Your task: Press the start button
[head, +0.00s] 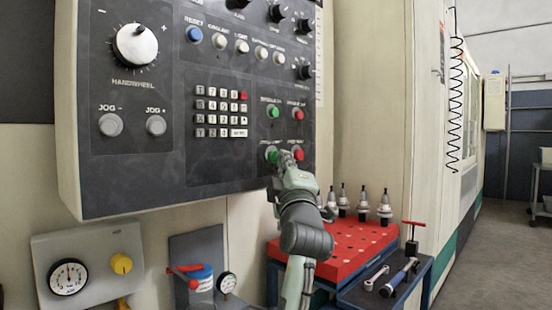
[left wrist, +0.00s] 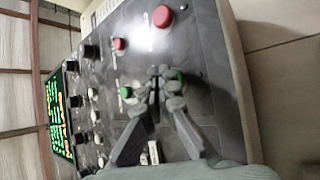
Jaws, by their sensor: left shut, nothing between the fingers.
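The grey control panel (head: 225,165) carries two green buttons and two red ones at its lower right. The lower green button (head: 272,156) is just left of my left gripper's fingertips in the head view. In the left wrist view this green button (left wrist: 181,78) is partly hidden behind a finger. My left gripper (head: 286,160) is shut and empty, its tips close to the panel; I cannot tell whether they touch the button. The tips also show in the left wrist view (left wrist: 160,76). The button labels are too blurred to read surely. My right gripper is not in view.
The upper green button (head: 273,112), upper red button (head: 298,114) and lower red button (head: 298,153) are close by. A keypad (head: 220,112) is to the left. Below right stands a red tool rack (head: 345,248) with several tool holders.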

